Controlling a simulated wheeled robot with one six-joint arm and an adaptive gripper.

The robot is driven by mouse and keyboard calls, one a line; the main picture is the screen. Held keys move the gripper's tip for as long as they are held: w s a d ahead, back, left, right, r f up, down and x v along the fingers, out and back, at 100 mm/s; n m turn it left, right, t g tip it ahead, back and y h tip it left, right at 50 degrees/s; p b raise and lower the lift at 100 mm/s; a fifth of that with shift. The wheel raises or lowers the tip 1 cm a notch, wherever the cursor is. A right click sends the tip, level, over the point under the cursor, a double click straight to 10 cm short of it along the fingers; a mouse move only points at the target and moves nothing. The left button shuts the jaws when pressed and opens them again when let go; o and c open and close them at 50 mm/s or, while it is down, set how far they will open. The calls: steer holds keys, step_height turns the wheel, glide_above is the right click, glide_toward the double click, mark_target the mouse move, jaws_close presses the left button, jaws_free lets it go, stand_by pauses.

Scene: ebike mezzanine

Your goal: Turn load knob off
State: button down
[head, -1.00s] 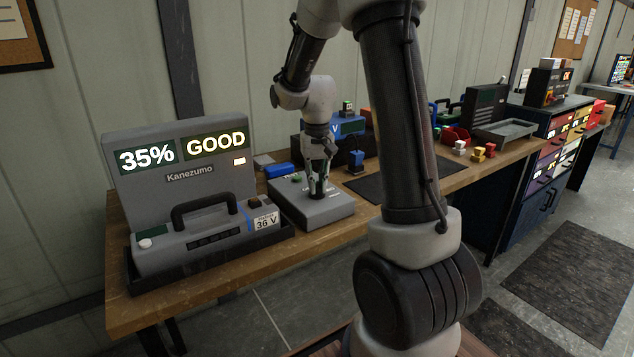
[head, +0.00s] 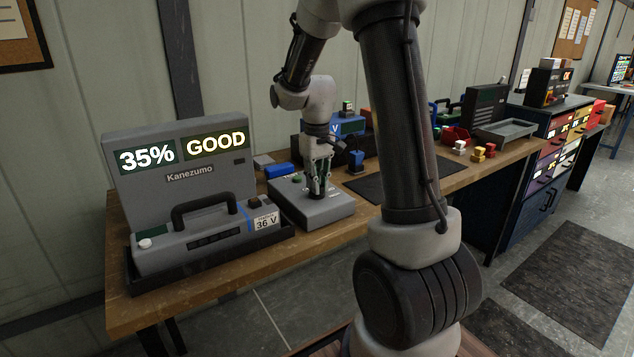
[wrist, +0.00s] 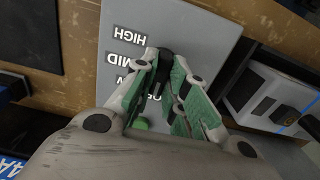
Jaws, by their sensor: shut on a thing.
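The grey load box (head: 335,209) lies on the bench to the right of the battery tester. In the wrist view its grey top (wrist: 200,35) carries upside-down HIGH and MID labels and a partly covered label that looks like OFF. My gripper (head: 318,194) points down onto the box. In the wrist view my gripper (wrist: 166,62) has its fingertips closed around the dark load knob (wrist: 165,68). The fingers hide most of the knob, so its exact pointing is hard to read. A green button (head: 297,180) is on the box, left of my gripper.
The Kanezumo tester (head: 180,176) shows 35% and GOOD, and its small side lamp (head: 239,161) is dark. A battery with a handle, marked 36 V (head: 210,235), sits in front of it. A blue block (head: 278,170) lies behind the box. A dark mat (head: 366,188) is to the right.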

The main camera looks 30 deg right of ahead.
steer(key=c, duration=1.4)
jaws_free()
steer(key=shift+c, duration=0.2)
step_height(320, 180, up, 12)
